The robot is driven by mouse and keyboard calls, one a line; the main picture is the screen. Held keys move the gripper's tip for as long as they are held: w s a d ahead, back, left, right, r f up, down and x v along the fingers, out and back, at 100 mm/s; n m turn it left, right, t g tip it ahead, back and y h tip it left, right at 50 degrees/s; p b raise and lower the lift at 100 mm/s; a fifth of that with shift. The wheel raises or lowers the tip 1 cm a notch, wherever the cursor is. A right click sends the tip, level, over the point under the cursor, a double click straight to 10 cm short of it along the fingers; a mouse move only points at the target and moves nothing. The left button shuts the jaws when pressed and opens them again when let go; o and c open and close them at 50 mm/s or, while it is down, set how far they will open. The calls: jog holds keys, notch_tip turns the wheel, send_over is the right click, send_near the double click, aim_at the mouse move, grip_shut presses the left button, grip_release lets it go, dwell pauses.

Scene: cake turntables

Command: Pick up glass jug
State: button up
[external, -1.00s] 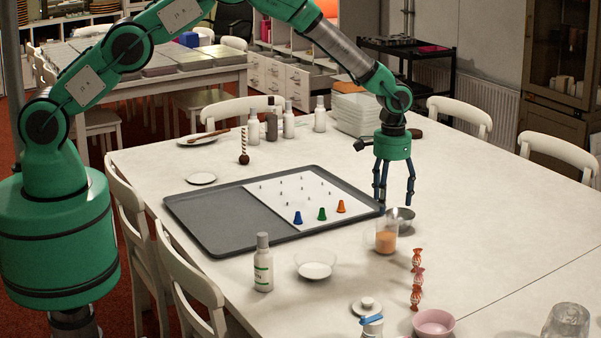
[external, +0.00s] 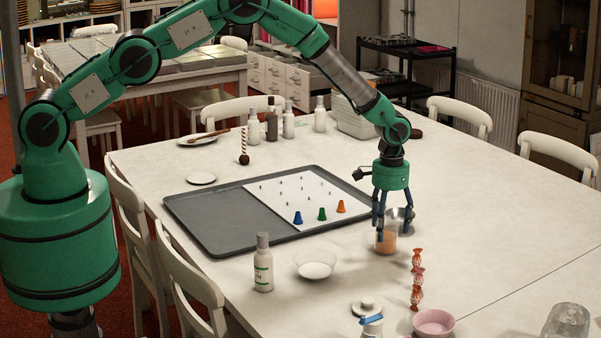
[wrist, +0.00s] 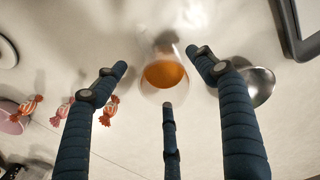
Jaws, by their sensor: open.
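A clear glass jug (external: 385,242) with orange contents stands on the table just off the tray's right corner. In the wrist view the jug (wrist: 164,92) is seen from above, with its orange contents showing. My gripper (external: 394,231) is above and around the jug, with its blue fingers pointing down. In the wrist view the three fingers (wrist: 161,75) are spread apart, with the jug between and beyond their tips. The gripper is open and holds nothing. I cannot tell whether any finger touches the glass. The fingers partly hide the jug in the external view.
A metal bowl (wrist: 259,86) stands close beside the jug, near one finger. A grey tray (external: 222,235) with colored cones lies to the left. Wrapped candies (external: 417,278), a glass bowl (external: 316,265) and a white bottle (external: 263,265) stand nearer the front. The table's right side is mostly clear.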

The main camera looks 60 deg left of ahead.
jog(key=shift+f, duration=0.1)
jog(key=f, duration=0.3)
jog(key=shift+s+a+f, duration=0.1)
jog(key=shift+s+a, duration=0.1)
jog(key=shift+a, duration=0.05)
jog(key=shift+f, duration=0.9)
jog(key=c, duration=1.5)
jog(key=shift+o, duration=0.2)
jog(key=shift+r, duration=0.25)
